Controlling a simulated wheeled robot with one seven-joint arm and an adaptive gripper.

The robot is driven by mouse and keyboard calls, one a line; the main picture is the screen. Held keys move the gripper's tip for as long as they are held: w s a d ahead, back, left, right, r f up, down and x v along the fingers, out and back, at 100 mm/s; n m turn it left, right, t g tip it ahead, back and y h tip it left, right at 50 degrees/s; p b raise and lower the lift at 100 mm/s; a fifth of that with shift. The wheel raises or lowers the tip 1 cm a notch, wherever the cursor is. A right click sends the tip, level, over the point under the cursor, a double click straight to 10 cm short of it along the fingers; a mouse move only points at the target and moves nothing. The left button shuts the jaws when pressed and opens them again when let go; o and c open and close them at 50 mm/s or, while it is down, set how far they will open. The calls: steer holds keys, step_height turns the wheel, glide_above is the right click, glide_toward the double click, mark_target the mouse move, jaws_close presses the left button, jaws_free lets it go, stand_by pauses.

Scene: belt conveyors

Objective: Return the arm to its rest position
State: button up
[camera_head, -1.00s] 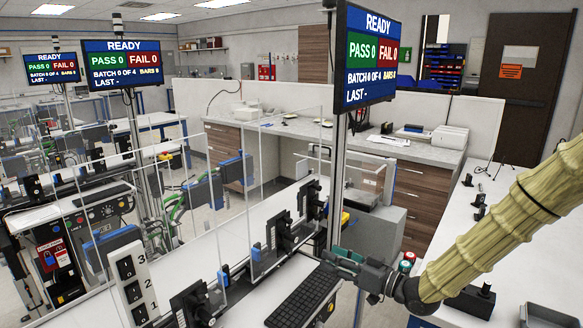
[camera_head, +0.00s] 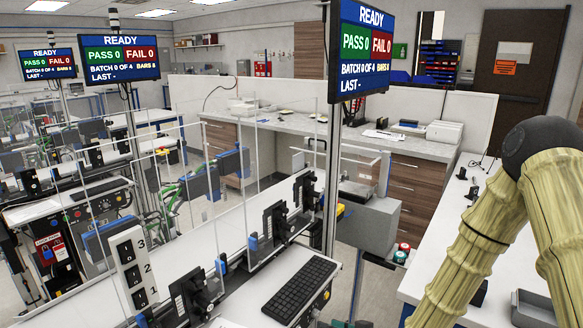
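My arm is covered in a pale yellow ribbed sleeve with a dark rounded elbow. It fills the right of the head view, with the elbow raised and one link running down to the bottom edge.
A white bench (camera_head: 482,222) lies under my arm at the right. A keyboard (camera_head: 299,287) and a monitor (camera_head: 362,50) on a post stand left of the arm. Red and green buttons (camera_head: 402,252) sit between. Clear panels and black fixtures line the left station.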

steer(key=s+d+f+m+g+h+b, duration=0.1)
steer(key=s+d+f+g+h, duration=0.1)
steer(key=s+f, duration=0.7)
steer(key=s+d+f+m+g+h, duration=0.1)
steer(key=s+d+f+g+h, duration=0.15)
steer(key=s+f, duration=0.6)
steer(key=s+d+f+g+h+b, duration=0.1)
steer(key=s+d+f+g+h, duration=0.1)
steer(key=s, duration=0.7)
steer(key=s+d+f+m+g+h, duration=0.1)
steer(key=s+d+f, duration=0.4)
steer(key=s, duration=0.5)
steer(key=shift+s+d+m+g+h+b, duration=0.2)
steer(key=shift+m+g+h+b, duration=0.15)
steer(key=shift+g+h, duration=0.5)
steer(key=shift+c, duration=0.6)
steer(key=shift+a, duration=0.15)
